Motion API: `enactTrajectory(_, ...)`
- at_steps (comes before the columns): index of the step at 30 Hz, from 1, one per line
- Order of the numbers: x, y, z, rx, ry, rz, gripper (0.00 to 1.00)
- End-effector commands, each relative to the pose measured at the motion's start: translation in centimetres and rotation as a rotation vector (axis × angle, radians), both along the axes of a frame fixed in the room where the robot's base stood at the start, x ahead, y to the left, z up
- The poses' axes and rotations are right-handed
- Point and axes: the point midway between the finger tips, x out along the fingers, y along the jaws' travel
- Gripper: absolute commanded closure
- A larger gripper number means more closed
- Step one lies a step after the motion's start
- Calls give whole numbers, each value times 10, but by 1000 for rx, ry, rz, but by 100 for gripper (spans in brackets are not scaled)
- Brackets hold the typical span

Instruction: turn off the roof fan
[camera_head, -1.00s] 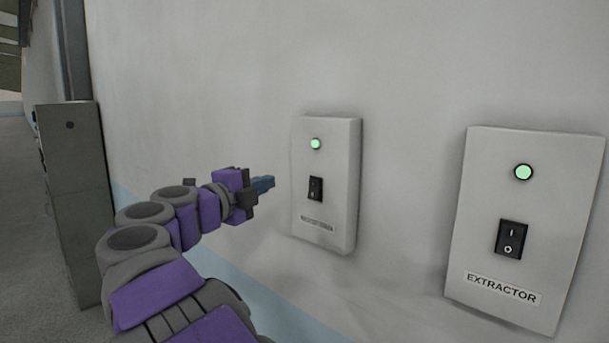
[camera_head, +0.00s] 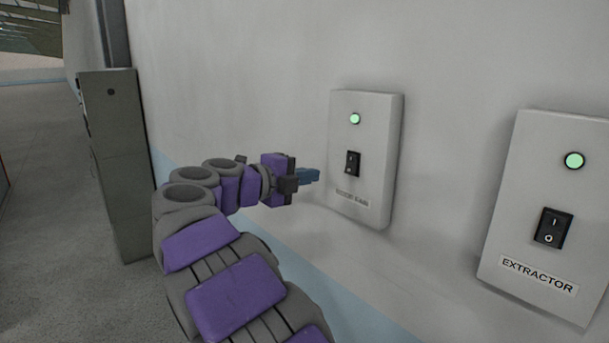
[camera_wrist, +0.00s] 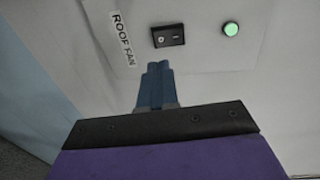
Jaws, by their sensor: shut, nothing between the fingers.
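The roof fan switch box (camera_head: 378,130) is a pale grey panel on the wall, with a lit green lamp (camera_head: 355,119) above a black rocker switch (camera_head: 352,164). Its label is too small to read in the head view but reads ROOF FAN (camera_wrist: 124,39) in the wrist view. There the rocker (camera_wrist: 168,36) lies just beyond my fingertips and the lit lamp (camera_wrist: 231,29) is to its right. My gripper (camera_head: 315,175) is shut and empty, with its blue fingers pointing at the panel, left of and slightly below the rocker. I cannot tell whether the fingertips touch anything.
A second box labelled EXTRACTOR (camera_head: 538,275), with its own rocker (camera_head: 552,228) and lit green lamp (camera_head: 574,160), is on the wall to the right. A tall grey cabinet (camera_head: 120,170) stands at the left. Open floor (camera_head: 45,200) lies further left.

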Motion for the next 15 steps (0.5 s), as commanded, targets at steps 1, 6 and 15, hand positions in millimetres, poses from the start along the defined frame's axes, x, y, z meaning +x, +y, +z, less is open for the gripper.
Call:
enactTrajectory(1,6,-11,0,-1,1,-7,100)
enactTrajectory(6,25,-42,-5,3,2,-6,100)
enactTrajectory(15,49,-74,-10,2,-1,-3,100)
